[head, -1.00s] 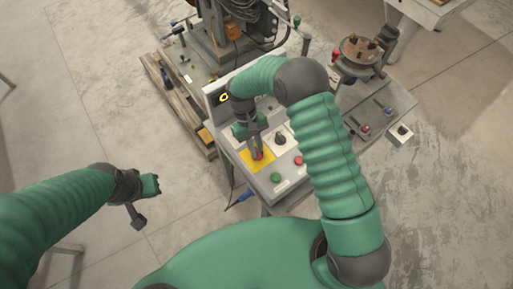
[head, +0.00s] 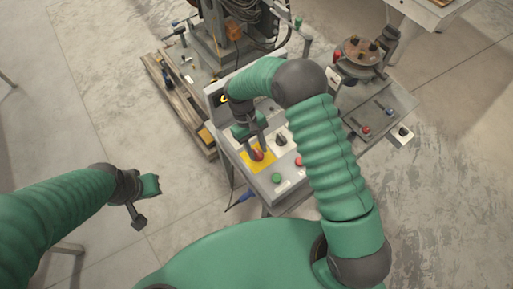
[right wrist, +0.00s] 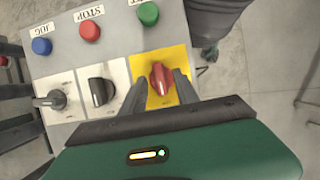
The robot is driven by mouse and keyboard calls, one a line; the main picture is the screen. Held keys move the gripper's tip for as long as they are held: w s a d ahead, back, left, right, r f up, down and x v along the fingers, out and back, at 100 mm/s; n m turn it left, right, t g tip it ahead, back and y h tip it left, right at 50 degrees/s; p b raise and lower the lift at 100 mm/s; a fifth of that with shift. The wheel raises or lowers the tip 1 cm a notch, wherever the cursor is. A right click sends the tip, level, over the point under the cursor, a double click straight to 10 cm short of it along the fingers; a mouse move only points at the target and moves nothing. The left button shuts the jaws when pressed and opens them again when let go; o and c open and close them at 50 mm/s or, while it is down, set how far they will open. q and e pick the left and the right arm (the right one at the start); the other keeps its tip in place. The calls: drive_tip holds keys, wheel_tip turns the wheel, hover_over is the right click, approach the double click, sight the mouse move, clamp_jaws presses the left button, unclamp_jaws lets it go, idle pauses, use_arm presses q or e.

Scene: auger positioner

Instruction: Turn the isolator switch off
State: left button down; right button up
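The isolator switch is a red knob (right wrist: 162,78) on a yellow plate (right wrist: 158,58); its ridge runs nearly up and down in the right wrist view. It also shows on the control box in the head view (head: 258,155). My right gripper (right wrist: 158,86) is open, with one dark finger on each side of the knob. There is a clear gap at the left finger; the right finger is close to the knob, and contact there cannot be told. My left gripper (head: 146,203) is away from the box over the floor, and its finger opening is unclear.
The box (head: 272,196) also carries a black selector (right wrist: 100,90), a key-like switch (right wrist: 54,99), and green (right wrist: 148,13), red (right wrist: 90,30) and blue (right wrist: 41,46) buttons. A machine with a round table (head: 358,50) stands behind.

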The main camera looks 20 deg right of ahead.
drive_tip(key=shift+s, duration=0.1)
drive_tip(key=b+v, duration=0.2)
drive_tip(key=v, duration=1.4)
drive_tip(key=shift+w+r, duration=0.25)
drive_tip(key=shift+r, duration=0.05)
drive_tip(key=m+t+y, duration=0.1)
drive_tip(key=t, duration=0.2)
hover_over(260, 151)
drive_tip(key=f, duration=0.1)
drive_tip(key=s+d+f+m+t, duration=0.3)
drive_tip(key=s+d, duration=0.2)
drive_tip(key=s, duration=0.6)
drive_tip(key=shift+s+t+y+b, duration=0.15)
drive_tip(key=shift+t+y+b, duration=0.15)
drive_tip(key=shift+t+b, duration=0.15)
drive_tip(key=shift+s, duration=0.15)
drive_tip(key=shift+d, duration=0.1)
